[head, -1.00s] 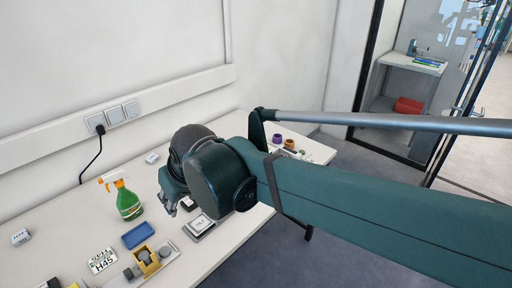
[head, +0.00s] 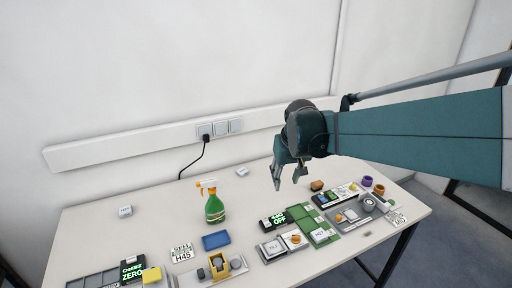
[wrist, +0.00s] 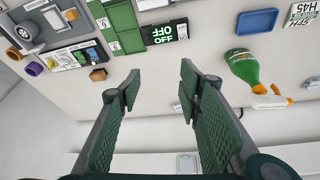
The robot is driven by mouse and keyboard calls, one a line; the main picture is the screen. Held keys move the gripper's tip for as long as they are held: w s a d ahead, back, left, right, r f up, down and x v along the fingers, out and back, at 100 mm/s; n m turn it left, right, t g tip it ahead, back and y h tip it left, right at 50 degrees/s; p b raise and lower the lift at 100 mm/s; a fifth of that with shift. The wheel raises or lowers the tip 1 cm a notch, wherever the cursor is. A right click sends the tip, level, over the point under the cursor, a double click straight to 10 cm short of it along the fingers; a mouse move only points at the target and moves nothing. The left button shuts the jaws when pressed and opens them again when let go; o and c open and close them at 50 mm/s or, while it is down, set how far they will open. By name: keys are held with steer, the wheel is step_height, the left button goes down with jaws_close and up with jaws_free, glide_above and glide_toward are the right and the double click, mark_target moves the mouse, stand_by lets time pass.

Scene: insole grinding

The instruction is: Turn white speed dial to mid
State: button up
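My gripper (head: 287,178) is open and empty, hanging above the back part of the table, apart from everything on it. In the wrist view its two fingers (wrist: 160,85) are spread wide with bare table between them. A round whitish dial (head: 369,203) sits on a grey panel at the table's right; it also shows at the left edge of the wrist view (wrist: 25,32). It may be the speed dial, but its label and pointer are too small to read. My gripper is to the left of it and higher.
A green display reading OFF (head: 274,221) stands mid-table beside green plates (head: 302,216). A green spray bottle (head: 214,209), blue tray (head: 216,240) and yellow-grey fixture (head: 218,265) are left. Purple (head: 367,181) and brown (head: 379,189) rings lie right. The back strip is mostly clear.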

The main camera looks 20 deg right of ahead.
steer(key=w+d+f+m+g+p, duration=0.1)
steer(key=w+d+p, duration=0.3)
steer(key=d, duration=0.6)
steer(key=m+g+y+p, duration=0.1)
steer(key=m+g+p, duration=0.15)
steer(key=p, duration=0.25)
glide_toward(342, 190)
steer(key=shift+w+d+r, duration=0.1)
steer(key=shift+w, duration=0.3)
steer(key=shift+s+d+f, duration=0.1)
steer(key=shift+d+f, duration=0.2)
steer(key=shift+d, duration=0.05)
steer(key=shift+f+b, duration=0.3)
steer(key=shift+f, duration=3.6)
steer(key=c, duration=0.9)
